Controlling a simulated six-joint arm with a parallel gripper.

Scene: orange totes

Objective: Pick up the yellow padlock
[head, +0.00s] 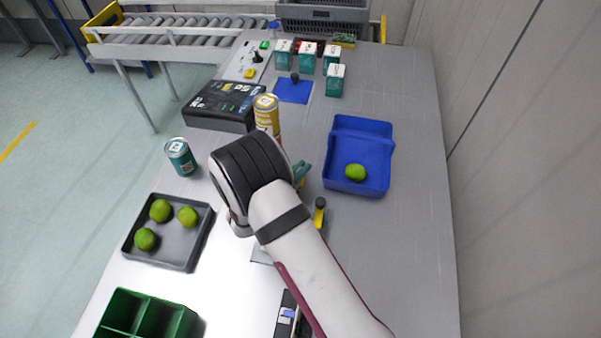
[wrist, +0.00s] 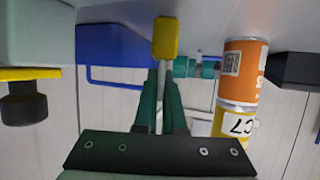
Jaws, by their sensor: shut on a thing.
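The yellow padlock (wrist: 165,38) shows in the wrist view at the top middle, just beyond the green fingertips. Its grey shackle runs between the two fingers. My gripper (wrist: 160,82) is shut on the padlock by the shackle. In the head view only a small yellow bit of the padlock (head: 302,184) shows beside the teal fingertips of my gripper (head: 302,171); my wrist hides the rest. I cannot tell whether the padlock touches the table.
Stacked cans (head: 266,114) stand just behind my wrist, with a teal can (head: 180,157) to the left. A blue tray (head: 361,131) holding a lime is at right. A grey tray (head: 168,258) of limes lies front left. A yellow-black object (head: 319,212) lies close by the arm.

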